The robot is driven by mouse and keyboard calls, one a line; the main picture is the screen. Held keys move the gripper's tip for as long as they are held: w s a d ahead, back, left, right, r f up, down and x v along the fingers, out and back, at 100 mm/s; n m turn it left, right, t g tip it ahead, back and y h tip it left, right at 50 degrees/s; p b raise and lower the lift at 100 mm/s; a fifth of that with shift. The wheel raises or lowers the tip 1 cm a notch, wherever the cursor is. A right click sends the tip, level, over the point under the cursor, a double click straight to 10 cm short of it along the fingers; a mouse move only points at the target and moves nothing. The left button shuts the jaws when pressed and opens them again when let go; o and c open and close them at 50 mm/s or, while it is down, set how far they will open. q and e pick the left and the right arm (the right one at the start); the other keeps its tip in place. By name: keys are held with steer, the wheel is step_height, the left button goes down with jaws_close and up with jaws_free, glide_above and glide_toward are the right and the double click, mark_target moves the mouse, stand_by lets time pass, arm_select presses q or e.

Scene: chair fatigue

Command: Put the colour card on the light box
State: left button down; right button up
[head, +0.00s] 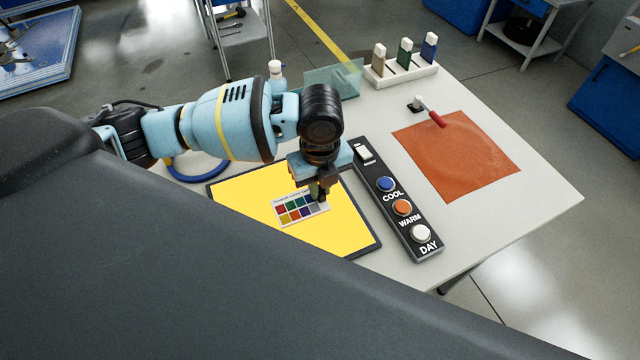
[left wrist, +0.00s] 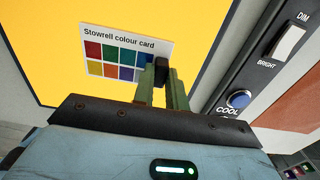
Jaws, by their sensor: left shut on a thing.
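The colour card (head: 297,209) is a small white card with rows of coloured squares. It is over the yellow lit face of the light box (head: 345,226), and I cannot tell whether it touches the face. My left gripper (head: 318,194) is shut on the card's right end. In the left wrist view the card (left wrist: 122,52) shows its title "Stowrell colour card", with the fingers (left wrist: 162,85) at its lower right corner. The light box's yellow face (left wrist: 60,45) fills the background there. My right gripper is not in view.
A black control panel (head: 398,205) with COOL, WARM and DAY buttons lies right of the light box. An orange sheet (head: 457,158) with a red-handled tool (head: 432,114) lies beyond it. A white rack (head: 402,74) holding coloured pieces and a greenish glass plate (head: 335,79) stand behind.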

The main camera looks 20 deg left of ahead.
arm_select(q)
steer(key=shift+f, duration=0.1)
steer(key=c, duration=1.4)
jaws_free()
step_height(320, 180, up, 12)
steer(key=shift+p, duration=0.45)
